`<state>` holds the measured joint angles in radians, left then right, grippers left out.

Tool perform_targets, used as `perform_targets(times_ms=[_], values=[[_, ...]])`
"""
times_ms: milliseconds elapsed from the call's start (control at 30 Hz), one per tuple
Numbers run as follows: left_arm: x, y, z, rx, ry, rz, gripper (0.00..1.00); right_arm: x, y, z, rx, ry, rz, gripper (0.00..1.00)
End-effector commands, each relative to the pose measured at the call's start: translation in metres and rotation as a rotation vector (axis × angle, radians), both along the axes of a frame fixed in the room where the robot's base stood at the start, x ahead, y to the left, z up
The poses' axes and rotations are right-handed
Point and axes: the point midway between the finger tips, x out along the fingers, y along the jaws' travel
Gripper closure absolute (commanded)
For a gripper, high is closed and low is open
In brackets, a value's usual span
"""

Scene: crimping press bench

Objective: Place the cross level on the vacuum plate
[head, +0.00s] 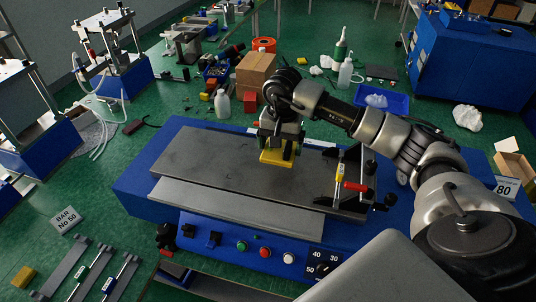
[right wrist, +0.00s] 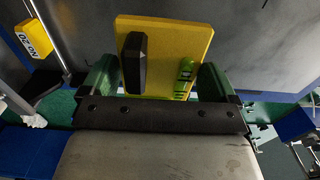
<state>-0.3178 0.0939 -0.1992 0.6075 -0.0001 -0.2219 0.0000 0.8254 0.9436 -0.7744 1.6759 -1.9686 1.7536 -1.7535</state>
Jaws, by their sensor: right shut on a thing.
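The cross level (head: 277,158) is a yellow block under my right gripper (head: 280,143) in the head view. In the right wrist view the yellow level (right wrist: 160,75) shows a black bar and a green vial, and the green fingers of the right gripper (right wrist: 157,88) are shut on its two sides. The vacuum plate (head: 205,165) is the long dark grey slab on the blue machine. The level is over its right half; whether it touches the plate I cannot tell. My left gripper is not in view.
A frame with a red-handled tool (head: 355,187) stands at the plate's right end. The blue machine's front (head: 230,235) has buttons and a dial. A cardboard box (head: 255,75) and a white bottle (head: 222,103) stand behind. The plate's left half is clear.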

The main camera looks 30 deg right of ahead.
Motion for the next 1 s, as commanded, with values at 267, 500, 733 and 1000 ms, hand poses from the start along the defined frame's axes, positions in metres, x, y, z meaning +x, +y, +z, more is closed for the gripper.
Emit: perform_targets(times_ms=[267,500,733,1000], values=[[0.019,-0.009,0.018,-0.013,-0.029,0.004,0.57,0.016,0.031,-0.020,0.001,0.001,0.000,0.39],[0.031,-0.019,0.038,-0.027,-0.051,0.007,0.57,0.016,0.032,-0.049,0.000,0.004,-0.002,0.39],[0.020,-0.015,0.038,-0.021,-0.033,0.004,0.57,0.017,0.031,-0.062,-0.002,-0.001,-0.001,0.39],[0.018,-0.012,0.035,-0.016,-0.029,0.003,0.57,0.016,0.031,-0.064,-0.001,0.000,-0.001,0.06]])
